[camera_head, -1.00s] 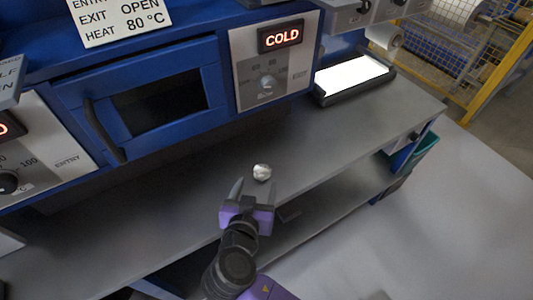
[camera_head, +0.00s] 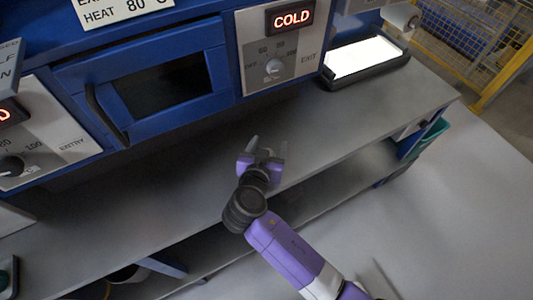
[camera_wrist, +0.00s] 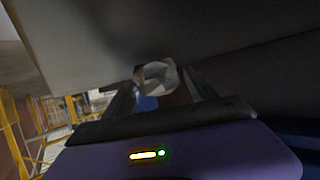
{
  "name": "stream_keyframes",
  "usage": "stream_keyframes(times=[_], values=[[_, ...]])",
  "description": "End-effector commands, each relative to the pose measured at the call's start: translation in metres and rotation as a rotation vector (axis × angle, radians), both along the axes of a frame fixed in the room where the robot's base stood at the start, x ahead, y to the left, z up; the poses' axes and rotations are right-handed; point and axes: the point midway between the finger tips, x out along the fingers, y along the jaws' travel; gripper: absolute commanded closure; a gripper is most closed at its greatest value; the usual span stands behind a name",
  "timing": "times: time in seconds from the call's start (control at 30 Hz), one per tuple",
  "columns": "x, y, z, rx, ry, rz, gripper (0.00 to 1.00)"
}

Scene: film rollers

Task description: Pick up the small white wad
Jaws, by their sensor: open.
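The small white wad (camera_wrist: 158,75) is a crumpled, faceted pale lump. In the wrist view it sits between the two dark fingers of my gripper (camera_wrist: 161,84), near their tips. My gripper is open; I cannot tell whether either finger touches the wad. In the head view my gripper (camera_head: 268,147) is low over the grey counter (camera_head: 335,128), fingers pointing toward the machine. The wad is not clearly visible in that view, seemingly hidden by the gripper.
The blue machine with a dark-windowed door (camera_head: 165,84) and its door handle (camera_head: 106,115) stands behind the counter. A lit white panel (camera_head: 364,58) lies at the back right. The counter is clear on both sides of my gripper. A lower shelf (camera_head: 320,178) runs underneath.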

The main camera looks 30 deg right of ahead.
Motion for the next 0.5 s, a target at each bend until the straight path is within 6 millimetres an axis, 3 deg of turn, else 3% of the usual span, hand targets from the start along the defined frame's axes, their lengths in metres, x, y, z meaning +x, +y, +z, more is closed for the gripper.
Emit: stream_keyframes(times=[0.17,0.4,0.5], values=[[0.0000,0.0000,-0.0002,0.000,0.000,0.000,0.34],[-0.0002,0.0000,-0.0001,0.000,0.000,0.000,0.81],[-0.0002,0.0000,-0.0001,0.000,0.000,0.000,0.96]])
